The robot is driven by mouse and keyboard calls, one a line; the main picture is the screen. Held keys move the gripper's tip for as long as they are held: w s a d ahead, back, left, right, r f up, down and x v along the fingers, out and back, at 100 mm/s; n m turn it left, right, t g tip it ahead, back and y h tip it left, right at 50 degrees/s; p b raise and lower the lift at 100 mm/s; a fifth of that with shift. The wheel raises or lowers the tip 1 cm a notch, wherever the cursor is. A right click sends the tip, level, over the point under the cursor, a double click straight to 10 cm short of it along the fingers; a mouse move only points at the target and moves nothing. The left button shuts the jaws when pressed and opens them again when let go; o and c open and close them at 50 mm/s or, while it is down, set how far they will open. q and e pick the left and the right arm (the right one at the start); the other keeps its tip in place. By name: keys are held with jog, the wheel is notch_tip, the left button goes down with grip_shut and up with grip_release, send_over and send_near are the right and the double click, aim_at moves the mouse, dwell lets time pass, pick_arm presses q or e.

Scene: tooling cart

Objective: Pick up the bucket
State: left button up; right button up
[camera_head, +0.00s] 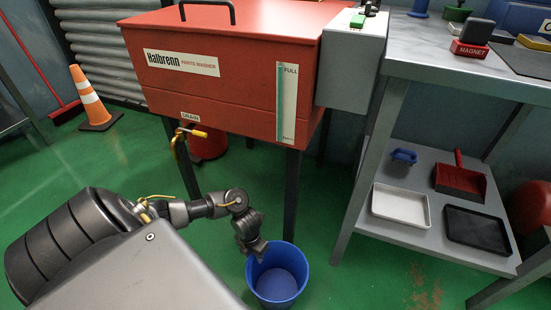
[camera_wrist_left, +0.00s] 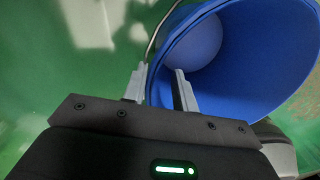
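The blue bucket (camera_head: 277,281) stands upright on the green floor, below the right part of the red parts washer. It looks empty. My left gripper (camera_head: 257,250) is at the bucket's far-left rim in the head view. In the left wrist view the bucket (camera_wrist_left: 262,65) fills the upper right. There my left gripper (camera_wrist_left: 160,80) has one finger outside the bucket wall and one inside it. The fingers are apart with the rim between them, and a gap shows. A thin wire handle runs along the rim. My right gripper is not in view.
The red parts washer (camera_head: 225,95) on dark legs stands behind the bucket, with a yellow-handled drain valve (camera_head: 192,131). The metal cart (camera_head: 350,215) stands to the right, its lower shelf holding a white tray (camera_head: 400,206), black tray (camera_head: 476,230) and red dustpan (camera_head: 461,181). An orange cone (camera_head: 91,102) is far left.

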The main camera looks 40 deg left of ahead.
aim_at(255, 259)
pick_arm(q)
notch_tip(255, 259, down, 4)
jog(key=shift+r+b, duration=0.1)
jog(key=shift+b, duration=0.7)
grip_shut()
dwell(0.8)
